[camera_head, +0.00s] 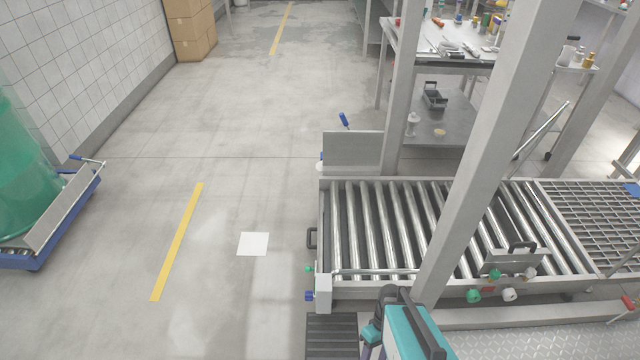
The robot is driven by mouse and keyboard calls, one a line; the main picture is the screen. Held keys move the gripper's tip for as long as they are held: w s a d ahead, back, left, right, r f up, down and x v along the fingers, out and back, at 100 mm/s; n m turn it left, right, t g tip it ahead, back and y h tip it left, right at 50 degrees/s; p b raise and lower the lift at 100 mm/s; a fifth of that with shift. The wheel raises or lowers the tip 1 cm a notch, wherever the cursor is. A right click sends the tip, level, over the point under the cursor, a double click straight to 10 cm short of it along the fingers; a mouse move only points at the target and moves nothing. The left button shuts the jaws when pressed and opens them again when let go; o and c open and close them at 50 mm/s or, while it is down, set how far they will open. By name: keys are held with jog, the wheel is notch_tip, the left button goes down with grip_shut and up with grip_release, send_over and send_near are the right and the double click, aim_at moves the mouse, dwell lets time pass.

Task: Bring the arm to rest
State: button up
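A teal and dark-grey part, which looks like my own arm, shows at the bottom edge right of centre, in front of the roller conveyor (383,268). Only a piece of it is in the picture, cut off by the lower edge. I see no gripper fingers, so I cannot tell the gripper's state or whether it holds anything.
Grey posts (490,140) rise from the conveyor area. A metal grating (600,215) adjoins it at right. A work table (440,55) with bottles and tools stands behind. A green drum (25,175) sits on a blue trolley (55,235) at left. The middle floor (240,130) is clear.

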jog(key=s+m, duration=0.1)
jog(key=m, duration=0.1)
jog(key=s+r+m+h+p, duration=0.1)
jog(key=s+m, duration=0.3)
jog(key=shift+s+d+r+h, duration=0.2)
jog(key=shift+r+h, duration=0.05)
jog(key=shift+h, duration=0.15)
